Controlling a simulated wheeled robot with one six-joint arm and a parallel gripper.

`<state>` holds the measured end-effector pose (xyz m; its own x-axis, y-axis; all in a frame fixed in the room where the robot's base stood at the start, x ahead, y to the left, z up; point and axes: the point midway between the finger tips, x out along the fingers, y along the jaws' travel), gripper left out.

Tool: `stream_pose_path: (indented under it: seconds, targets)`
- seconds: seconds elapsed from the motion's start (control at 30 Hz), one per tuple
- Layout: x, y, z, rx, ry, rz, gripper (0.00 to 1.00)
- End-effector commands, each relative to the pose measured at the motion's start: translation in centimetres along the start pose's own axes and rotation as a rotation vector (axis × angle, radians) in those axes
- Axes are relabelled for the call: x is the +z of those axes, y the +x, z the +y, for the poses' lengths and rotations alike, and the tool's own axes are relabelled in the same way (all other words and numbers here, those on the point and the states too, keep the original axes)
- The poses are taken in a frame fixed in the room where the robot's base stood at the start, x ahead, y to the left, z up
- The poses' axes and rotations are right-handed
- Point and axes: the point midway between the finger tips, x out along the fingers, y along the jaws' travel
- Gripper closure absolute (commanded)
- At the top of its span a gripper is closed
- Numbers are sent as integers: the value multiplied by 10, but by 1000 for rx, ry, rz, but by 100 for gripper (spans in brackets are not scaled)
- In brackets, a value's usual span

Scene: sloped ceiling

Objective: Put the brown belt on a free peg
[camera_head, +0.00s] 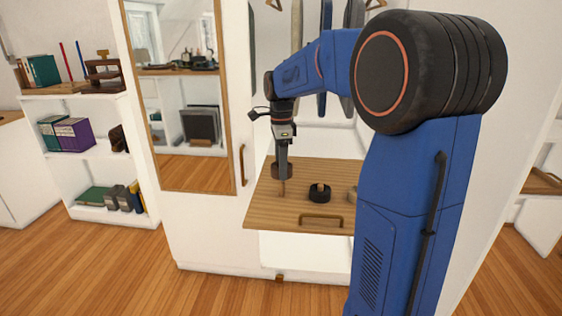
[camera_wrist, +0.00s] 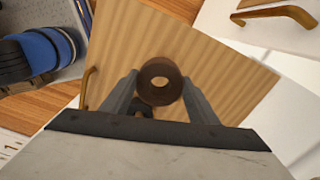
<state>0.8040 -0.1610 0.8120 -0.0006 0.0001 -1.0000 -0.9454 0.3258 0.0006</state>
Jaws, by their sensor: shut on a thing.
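The brown belt (camera_head: 282,172) is a rolled ring. My gripper (camera_head: 283,168) points down and is shut on it above the wooden pull-out board (camera_head: 262,212). In the wrist view the brown belt (camera_wrist: 147,91) sits between the two fingers, its hole facing the camera. A light wooden peg (camera_head: 282,189) shows just under the belt in the head view. I cannot tell whether the belt is around its top. A black belt roll (camera_head: 319,195) is around another peg (camera_head: 320,187) to the right. In the wrist view the black roll is mostly hidden behind the brown one.
A pale thing (camera_head: 352,195) at the board's right is partly hidden by my arm. The board has a front handle (camera_head: 321,220). Hanging clothes (camera_head: 297,28) are behind my arm. A mirror door (camera_head: 185,110) stands to the left, with a shelf unit (camera_head: 88,160) beyond.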

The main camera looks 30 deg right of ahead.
Motion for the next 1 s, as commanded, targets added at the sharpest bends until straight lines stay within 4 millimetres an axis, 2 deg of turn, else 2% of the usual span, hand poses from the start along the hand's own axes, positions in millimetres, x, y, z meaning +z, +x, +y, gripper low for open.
stream_pose_path:
  seconds: [1.0]
  targets:
    - [0,58,0,1,0,0,72]
